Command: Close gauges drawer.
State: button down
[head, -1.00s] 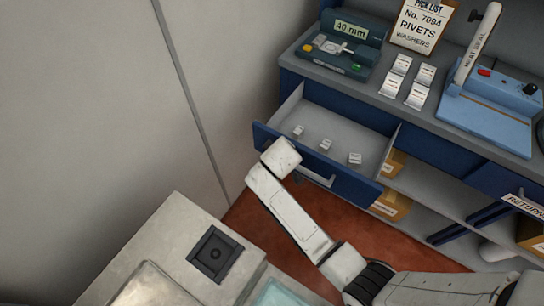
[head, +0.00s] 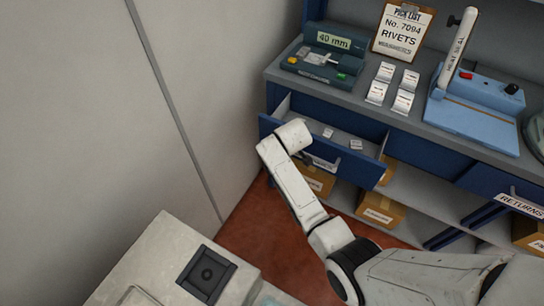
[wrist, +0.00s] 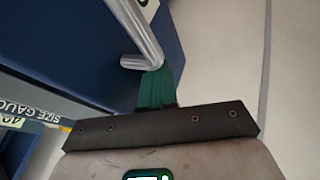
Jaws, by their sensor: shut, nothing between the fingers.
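The gauges drawer (head: 350,166) is a blue-fronted drawer with a grey inside, partly open below the left part of the counter. A few small white pieces lie in it. In the head view my wrist hides the gripper and part of the drawer front.
The counter (head: 375,112) holds a green gauge device (head: 322,55) reading 40 mm, white packets, a pick list (head: 403,30) and a blue heat sealer (head: 475,110). Cardboard boxes (head: 380,209) sit on shelves below. A pale wall stands left; a grey bench (head: 165,255) is in front.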

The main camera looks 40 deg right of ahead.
jog(key=w+d+b, duration=0.1)
jog(key=d, duration=0.3)
jog(key=w+d+b, duration=0.2)
jog(key=d, duration=0.2)
jog(key=w+d+b, duration=0.1)
jog(key=d+b, duration=0.1)
jog(key=d, duration=0.2)
jog(key=shift+w+d, duration=0.15)
jog(key=shift+w, duration=0.1)
